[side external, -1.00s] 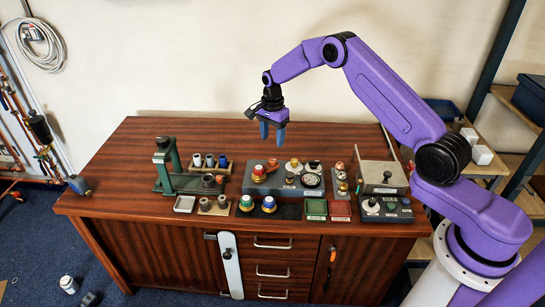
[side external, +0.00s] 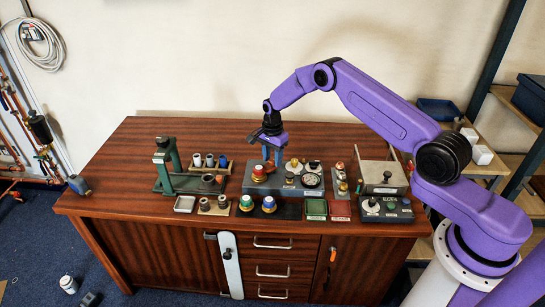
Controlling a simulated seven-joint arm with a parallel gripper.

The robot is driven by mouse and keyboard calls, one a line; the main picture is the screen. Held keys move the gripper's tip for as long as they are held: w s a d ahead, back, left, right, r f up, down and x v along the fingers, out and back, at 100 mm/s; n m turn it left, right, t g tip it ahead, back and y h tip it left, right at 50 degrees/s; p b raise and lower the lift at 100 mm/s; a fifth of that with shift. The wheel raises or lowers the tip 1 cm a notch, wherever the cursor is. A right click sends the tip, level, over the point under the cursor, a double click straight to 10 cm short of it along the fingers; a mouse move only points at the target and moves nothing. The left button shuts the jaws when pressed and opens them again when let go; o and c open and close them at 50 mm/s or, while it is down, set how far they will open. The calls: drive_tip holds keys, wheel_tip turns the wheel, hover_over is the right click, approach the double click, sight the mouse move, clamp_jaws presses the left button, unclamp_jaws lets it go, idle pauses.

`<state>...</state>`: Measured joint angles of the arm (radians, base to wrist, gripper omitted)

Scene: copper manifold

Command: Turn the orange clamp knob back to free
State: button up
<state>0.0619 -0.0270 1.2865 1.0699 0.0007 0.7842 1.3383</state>
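A grey block (side external: 240,187) stands in the middle of the wooden bench and carries several knobs and a round gauge. An orange-red knob (side external: 271,164) stands at the back of its left part. A second orange-red knob with a yellow ring (side external: 258,173) sits just in front and to the left. Which of them is the clamp knob I cannot tell for sure. My gripper (side external: 271,158) points down right over the rear knob, its blue fingers apart on either side of the knob's top. Whether they touch it is too small to see.
A green stand (side external: 166,165) and a rack of small cylinders are to the left. Green and blue capped parts (side external: 247,203) and trays (side external: 316,208) line the front. A box with a knob (side external: 383,177) is at right. The rear bench is clear.

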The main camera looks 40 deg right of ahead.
drive_tip(key=c, duration=0.6)
drive_tip(key=shift+n, duration=0.3)
drive_tip(key=n, duration=0.3)
drive_tip(key=shift+n, duration=0.3)
drive_tip(key=n, duration=0.4)
drive_tip(key=shift+n, duration=0.3)
drive_tip(key=n, duration=0.4)
drive_tip(key=shift+n, duration=2.6)
